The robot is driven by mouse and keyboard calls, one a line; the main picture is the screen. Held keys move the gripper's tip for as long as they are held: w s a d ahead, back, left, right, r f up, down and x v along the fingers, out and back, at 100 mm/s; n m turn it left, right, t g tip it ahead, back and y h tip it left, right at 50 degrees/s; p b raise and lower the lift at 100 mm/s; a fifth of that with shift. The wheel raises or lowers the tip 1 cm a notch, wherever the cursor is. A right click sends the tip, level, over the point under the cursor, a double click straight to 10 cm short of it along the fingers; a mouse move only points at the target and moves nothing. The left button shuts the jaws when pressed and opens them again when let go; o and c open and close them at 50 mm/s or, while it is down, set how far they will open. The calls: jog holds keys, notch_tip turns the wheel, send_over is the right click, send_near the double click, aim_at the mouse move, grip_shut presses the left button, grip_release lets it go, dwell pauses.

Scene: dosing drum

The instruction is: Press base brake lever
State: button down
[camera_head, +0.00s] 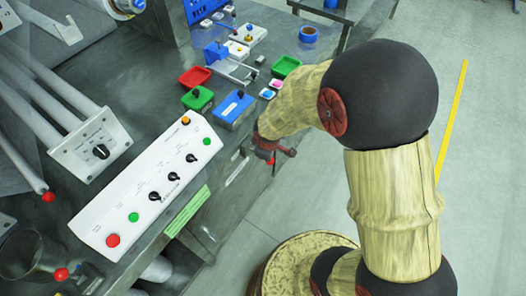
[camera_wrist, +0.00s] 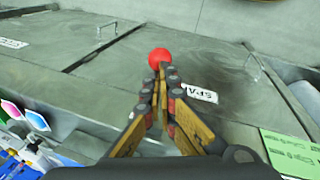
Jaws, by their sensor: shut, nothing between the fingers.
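A round red knob (camera_wrist: 160,57) shows in the wrist view, just past my fingertips and in front of the grey cabinet front. It appears to be the lever's end; its shaft is hidden behind my fingers. My gripper (camera_wrist: 161,75) is shut and empty, with its tips together at the knob's lower edge. I cannot tell whether they touch it. In the head view my gripper (camera_head: 270,150) is low beside the bench's front edge, below the blue box, and a red part shows there; I cannot tell whether it is the knob.
The bench carries a white control panel (camera_head: 150,187) with knobs and buttons, a blue box (camera_head: 234,107), and red (camera_head: 195,77) and green (camera_head: 198,99) trays. A wire handle (camera_wrist: 252,60) sticks out from the cabinet front. Open floor (camera_head: 480,190) lies to the right.

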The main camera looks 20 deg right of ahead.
jog(key=shift+s+d+f+b, duration=0.2)
jog(key=shift+f+b, duration=0.2)
jog(key=shift+f, duration=0.5)
jog(key=shift+s+d+f+b, duration=0.1)
jog(key=shift+s+f+b, duration=0.2)
jog(key=shift+f, duration=0.6)
jog(key=shift+w, duration=0.1)
